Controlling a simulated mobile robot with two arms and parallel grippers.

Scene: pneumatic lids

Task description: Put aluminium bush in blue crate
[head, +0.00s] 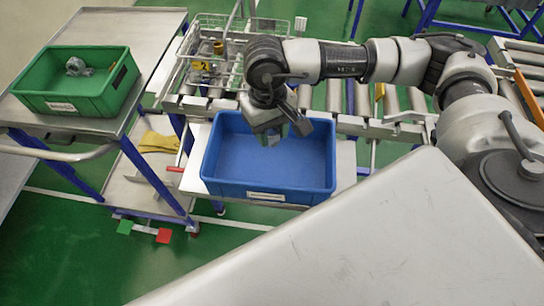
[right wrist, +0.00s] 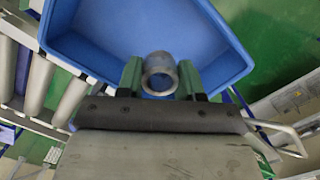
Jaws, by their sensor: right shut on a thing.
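The aluminium bush (right wrist: 158,62) is a short grey metal ring. In the right wrist view it sits between the two green-edged fingers of my right gripper (right wrist: 160,77), which is shut on it. The bush is hard to make out there against the gripper. The blue crate also fills much of the right wrist view (right wrist: 100,35), behind the bush; its visible floor looks empty. My left gripper is not in view.
A green crate (head: 62,101) with grey metal parts stands on a steel cart (head: 150,50) at left. A large pale metal surface (head: 370,240) fills the front right.

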